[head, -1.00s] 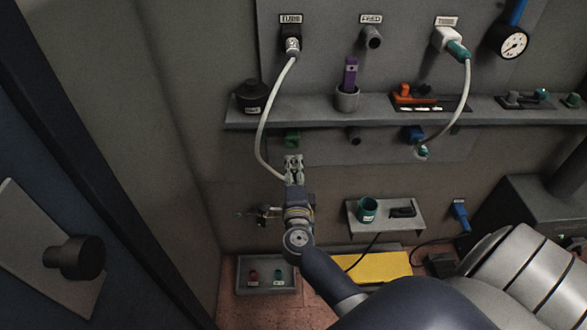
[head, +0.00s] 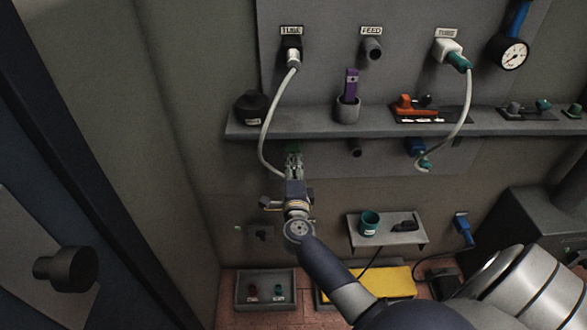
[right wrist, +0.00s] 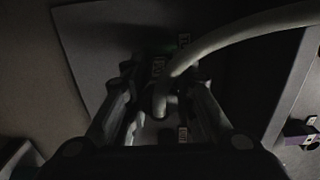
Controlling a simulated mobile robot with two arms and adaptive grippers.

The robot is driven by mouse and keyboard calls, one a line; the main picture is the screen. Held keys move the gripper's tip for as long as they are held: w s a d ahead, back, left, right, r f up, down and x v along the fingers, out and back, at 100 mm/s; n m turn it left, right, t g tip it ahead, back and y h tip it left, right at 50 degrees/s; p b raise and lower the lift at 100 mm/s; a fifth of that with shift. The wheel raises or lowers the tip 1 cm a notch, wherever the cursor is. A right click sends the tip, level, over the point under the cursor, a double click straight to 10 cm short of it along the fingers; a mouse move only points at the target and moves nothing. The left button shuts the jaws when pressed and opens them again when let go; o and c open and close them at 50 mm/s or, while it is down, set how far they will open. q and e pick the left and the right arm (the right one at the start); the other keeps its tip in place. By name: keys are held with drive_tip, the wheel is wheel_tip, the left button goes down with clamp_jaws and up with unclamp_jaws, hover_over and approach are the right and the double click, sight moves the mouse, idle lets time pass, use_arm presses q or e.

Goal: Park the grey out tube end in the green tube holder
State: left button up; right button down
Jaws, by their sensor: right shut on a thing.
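The grey tube (head: 266,128) hangs from the port labelled TUBE at the upper left in the head view and curves down to my right gripper (head: 293,160). My right gripper is shut on the tube's lower end. It is just below the shelf, in front of the green tube holder (head: 293,149), which it mostly covers. In the right wrist view the tube (right wrist: 240,35) enters between the fingers (right wrist: 160,100); that view is dark, and I cannot tell whether the end touches the holder. My left gripper is not in view.
A second tube (head: 466,110) hangs to the right by a blue holder (head: 415,146). A small ledge (head: 390,236) holds a teal cup.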

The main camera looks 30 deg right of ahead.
drive_tip(key=shift+p, duration=0.8)
idle(1.8)
drive_tip(key=shift+w+d, duration=0.25)
drive_tip(key=shift+w, duration=0.15)
idle(0.4)
drive_tip(key=c, duration=1.3)
unclamp_jaws()
drive_tip(key=shift+s+a, duration=0.1)
drive_tip(key=shift+s, duration=0.05)
drive_tip(key=v, duration=1.1)
drive_tip(key=shift+s+a, duration=0.2)
drive_tip(key=shift+s, duration=0.1)
